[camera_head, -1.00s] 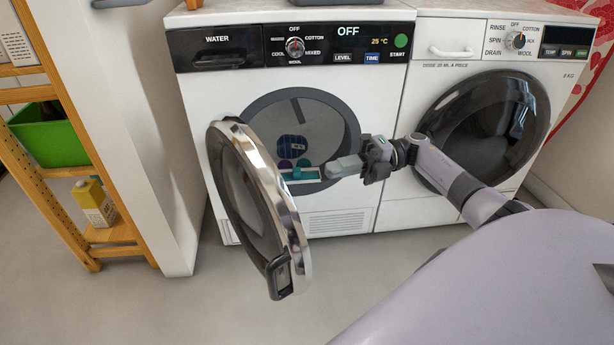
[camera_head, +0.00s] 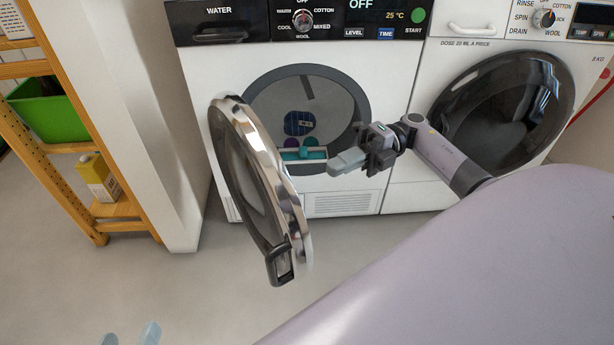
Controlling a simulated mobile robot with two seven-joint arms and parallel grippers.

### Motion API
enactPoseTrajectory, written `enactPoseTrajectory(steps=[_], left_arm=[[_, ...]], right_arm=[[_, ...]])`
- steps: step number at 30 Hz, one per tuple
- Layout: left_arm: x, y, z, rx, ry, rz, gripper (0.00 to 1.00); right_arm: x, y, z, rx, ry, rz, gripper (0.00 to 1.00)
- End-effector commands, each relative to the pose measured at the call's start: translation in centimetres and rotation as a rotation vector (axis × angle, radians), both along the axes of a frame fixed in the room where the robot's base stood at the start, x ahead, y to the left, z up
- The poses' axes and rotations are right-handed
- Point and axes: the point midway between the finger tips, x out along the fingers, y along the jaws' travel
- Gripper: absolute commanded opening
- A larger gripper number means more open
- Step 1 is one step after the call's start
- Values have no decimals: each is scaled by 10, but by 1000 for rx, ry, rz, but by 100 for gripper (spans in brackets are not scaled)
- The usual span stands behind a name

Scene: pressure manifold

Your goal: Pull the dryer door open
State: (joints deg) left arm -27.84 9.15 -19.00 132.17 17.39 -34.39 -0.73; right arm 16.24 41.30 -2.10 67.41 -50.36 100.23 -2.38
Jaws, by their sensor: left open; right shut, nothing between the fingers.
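The dryer door (camera_head: 290,205), round with a chrome rim and dark glass, stands swung wide open to the left of the dryer's (camera_head: 405,150) dark round opening. Its black handle (camera_head: 281,266) is at the lower free edge. My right gripper (camera_head: 335,164) is shut and empty in front of the opening's lower right part, apart from the door rim. My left gripper (camera_head: 129,336) shows only its two pale, spread fingertips at the bottom left edge, over the floor and well away from the door. The rest of it is out of view.
Coloured items, including a blue one (camera_head: 298,123), show in the drum. A second machine with a closed dark door (camera_head: 500,112) stands at the right. A wooden shelf (camera_head: 65,185) with a green bin (camera_head: 50,117) and a yellow carton (camera_head: 96,177) is at the left. The floor in front is clear.

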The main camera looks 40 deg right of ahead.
Motion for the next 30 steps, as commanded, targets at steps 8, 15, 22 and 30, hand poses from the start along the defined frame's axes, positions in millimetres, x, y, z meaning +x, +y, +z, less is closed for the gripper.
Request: enactPoseTrajectory(steps=[8,15,22,30], left_arm=[[3,0,-3,-1,-3,6,69],[4,2,6,2,-39,15,69],[4,3,8,7,-46,13,69],[2,3,4,16,-34,7,69]], right_arm=[[2,51,-1,3,-1,2,0],[4,73,0,1,1,-1,0],[4,76,0,1,0,-1,0],[6,82,0,2,2,0,0]])
